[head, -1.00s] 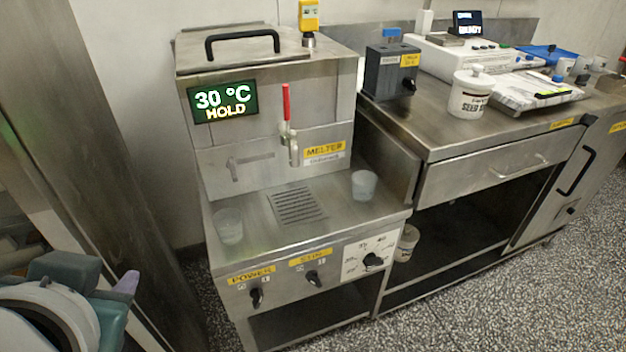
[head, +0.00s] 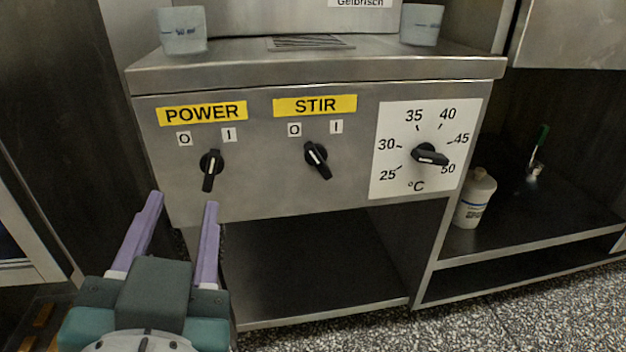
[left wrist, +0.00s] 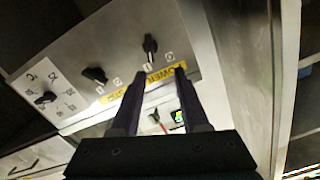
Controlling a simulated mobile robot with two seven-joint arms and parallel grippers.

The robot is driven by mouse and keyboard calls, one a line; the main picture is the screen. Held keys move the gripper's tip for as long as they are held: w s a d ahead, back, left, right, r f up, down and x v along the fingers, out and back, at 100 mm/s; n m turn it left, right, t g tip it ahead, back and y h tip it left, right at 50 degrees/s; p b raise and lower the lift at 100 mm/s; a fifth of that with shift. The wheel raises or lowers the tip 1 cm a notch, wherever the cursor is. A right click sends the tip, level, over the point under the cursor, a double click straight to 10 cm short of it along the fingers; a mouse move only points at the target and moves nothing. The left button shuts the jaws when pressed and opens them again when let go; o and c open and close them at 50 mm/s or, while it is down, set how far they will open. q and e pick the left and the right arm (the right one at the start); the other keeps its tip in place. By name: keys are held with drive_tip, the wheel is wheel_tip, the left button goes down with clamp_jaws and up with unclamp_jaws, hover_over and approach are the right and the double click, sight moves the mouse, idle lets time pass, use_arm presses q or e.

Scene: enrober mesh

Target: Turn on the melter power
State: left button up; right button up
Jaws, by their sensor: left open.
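The melter's front panel shows in the head view, with a black POWER knob (head: 211,165) under a yellow POWER label (head: 202,112). Small O and I marks stand above the knob. The knob is nearly upright, its long end pointing down and slightly left. My left gripper (head: 183,200) is open and empty, its two purple fingers pointing at the panel, below and left of the POWER knob, apart from it. In the left wrist view, upside down, the POWER knob (left wrist: 150,46) lies just beyond the fingertips (left wrist: 160,74). My right gripper is not in view.
The STIR knob (head: 317,160) and the temperature dial (head: 429,154) sit to the right on the same panel. Two cups (head: 182,30) (head: 422,24) stand on the ledge above. An open shelf lies below the panel. A white bottle (head: 475,198) stands at the right.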

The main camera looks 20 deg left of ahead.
sight(210, 175)
use_arm(q)
drive_tip(key=x, duration=0.3)
drive_tip(key=f+b+x, duration=0.1)
drive_tip(key=x, duration=0.2)
drive_tip(key=d+b+x, duration=0.1)
drive_tip(key=x, duration=0.3)
drive_tip(key=shift+w+f, duration=0.25)
drive_tip(key=shift+f, duration=0.15)
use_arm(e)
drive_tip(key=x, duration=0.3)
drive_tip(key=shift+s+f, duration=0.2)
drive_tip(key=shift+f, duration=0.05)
use_arm(q)
clamp_jaws()
